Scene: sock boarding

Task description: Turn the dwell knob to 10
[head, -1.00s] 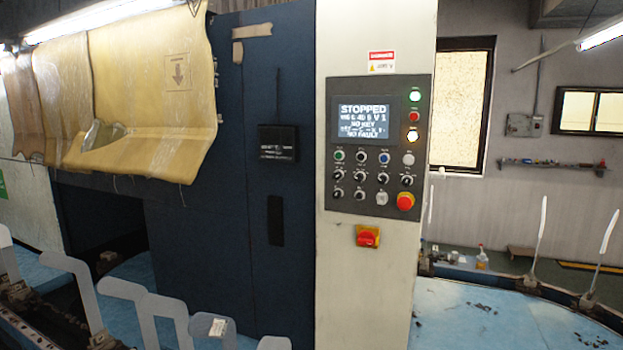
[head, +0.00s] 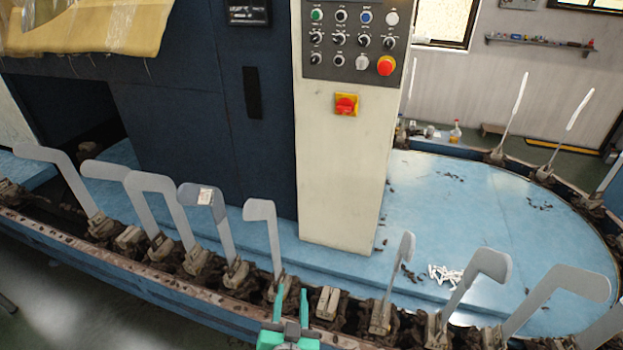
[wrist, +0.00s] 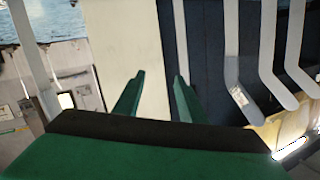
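The dark control panel (head: 352,73) is on the cream column, cut off by the top edge of the head view. My green gripper (head: 291,308) is at the bottom of the head view, well below and apart from the panel. In the wrist view my gripper (wrist: 159,80) has its two fingers apart with nothing between them. The panel is not recognisable there.
A red emergency button (head: 386,65) and a red-yellow switch (head: 346,104) are on the column (head: 345,180). A curved rail with several upright grey sock boards (head: 262,212) runs between my gripper and the column. The blue deck (head: 470,215) is mostly clear.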

